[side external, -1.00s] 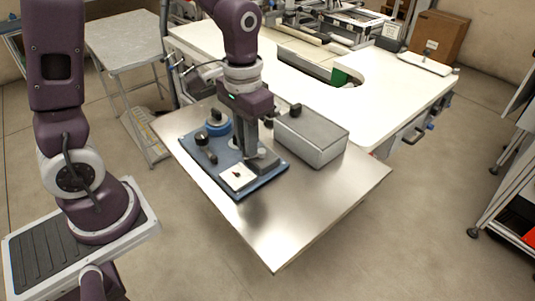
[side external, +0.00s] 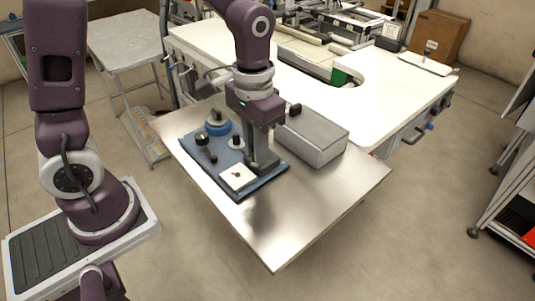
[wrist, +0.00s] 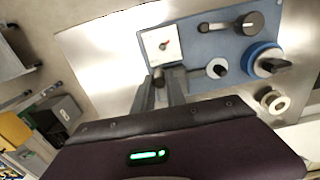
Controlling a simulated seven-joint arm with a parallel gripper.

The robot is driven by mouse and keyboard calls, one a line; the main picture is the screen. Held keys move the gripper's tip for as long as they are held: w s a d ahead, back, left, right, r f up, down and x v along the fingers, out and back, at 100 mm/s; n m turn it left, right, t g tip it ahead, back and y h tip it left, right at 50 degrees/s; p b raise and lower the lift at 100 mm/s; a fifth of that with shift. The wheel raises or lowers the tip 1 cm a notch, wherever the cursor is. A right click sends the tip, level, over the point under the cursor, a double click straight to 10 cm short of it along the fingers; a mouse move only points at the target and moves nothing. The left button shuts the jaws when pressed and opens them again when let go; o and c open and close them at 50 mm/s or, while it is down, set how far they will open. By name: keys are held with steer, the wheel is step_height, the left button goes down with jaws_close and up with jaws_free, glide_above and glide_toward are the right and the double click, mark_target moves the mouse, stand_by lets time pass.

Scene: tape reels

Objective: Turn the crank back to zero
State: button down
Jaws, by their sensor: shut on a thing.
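My gripper (side external: 262,168) is low over the right part of the blue board (side external: 212,170), fingers pointing down. In the wrist view my gripper (wrist: 160,90) is shut on a small dark cylinder, which looks like the crank's handle (wrist: 158,77). The rest of the crank is mostly hidden by the fingers. A white square dial (side external: 237,178) with a small dark-red pointer lies beside the fingers; it also shows in the wrist view (wrist: 171,54). Its reading is too small to tell.
The board also bears a blue reel (side external: 217,127), a black knob (side external: 201,138) with a lever, and a pale round post (side external: 236,143). A grey metal box (side external: 318,140) stands close to the right of my gripper. The steel table's front is clear.

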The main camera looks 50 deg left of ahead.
steer(key=shift+w+d, duration=0.25)
steer(key=shift+d, duration=0.05)
steer(key=shift+w+d, duration=0.4)
steer(key=shift+w, duration=0.3)
steer(key=shift+w+d, duration=0.1)
steer(key=shift+w, duration=0.4)
steer(key=c, duration=1.4)
jaws_free()
